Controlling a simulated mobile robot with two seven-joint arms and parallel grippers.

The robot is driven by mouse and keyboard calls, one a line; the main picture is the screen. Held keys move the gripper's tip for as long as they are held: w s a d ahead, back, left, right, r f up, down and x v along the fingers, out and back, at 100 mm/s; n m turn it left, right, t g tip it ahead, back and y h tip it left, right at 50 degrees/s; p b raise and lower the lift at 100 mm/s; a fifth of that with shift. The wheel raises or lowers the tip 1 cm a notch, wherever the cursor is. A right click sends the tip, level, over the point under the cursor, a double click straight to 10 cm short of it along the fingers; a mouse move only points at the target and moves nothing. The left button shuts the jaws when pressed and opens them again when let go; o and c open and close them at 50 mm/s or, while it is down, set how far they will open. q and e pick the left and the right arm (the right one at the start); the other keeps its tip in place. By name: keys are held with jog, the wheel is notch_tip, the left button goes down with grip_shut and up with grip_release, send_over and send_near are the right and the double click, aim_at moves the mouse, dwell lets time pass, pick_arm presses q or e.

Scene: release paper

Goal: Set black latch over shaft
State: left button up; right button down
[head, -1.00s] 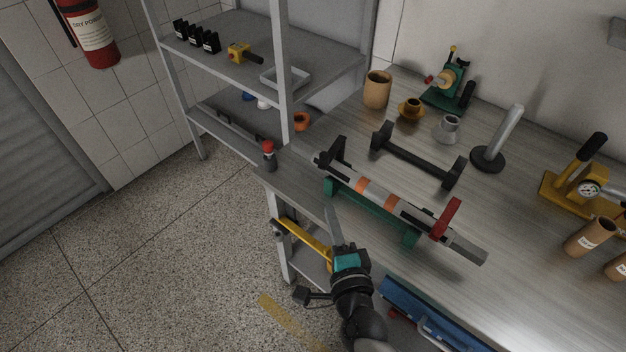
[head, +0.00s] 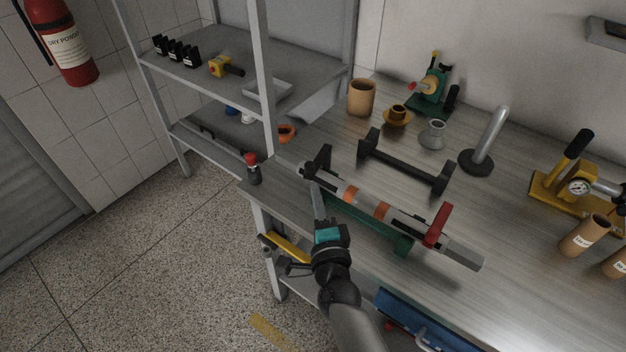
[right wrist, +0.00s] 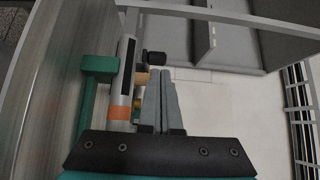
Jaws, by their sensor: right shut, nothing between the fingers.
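The shaft (head: 355,196) is a grey rod with orange bands, lying on a green stand (head: 375,226) at the table's front left. The black latch (head: 322,161) stands up beside the shaft's left end. In the right wrist view the shut fingers (right wrist: 163,73) point past the shaft (right wrist: 122,75). A black part (right wrist: 156,58), likely the latch, shows beyond the tips. My left gripper is not in view.
A black dumbbell-shaped stand (head: 403,163) lies behind the shaft. Cups, a round-based post (head: 485,145) and a yellow gauge device (head: 570,185) stand farther back and right. A grey shelf (head: 250,75) borders the table's left. A red-topped object (head: 253,168) stands at the left corner.

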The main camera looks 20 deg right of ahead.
aim_at(310, 170)
jog(key=shift+w+d, duration=0.2)
jog(key=shift+w, duration=1.95)
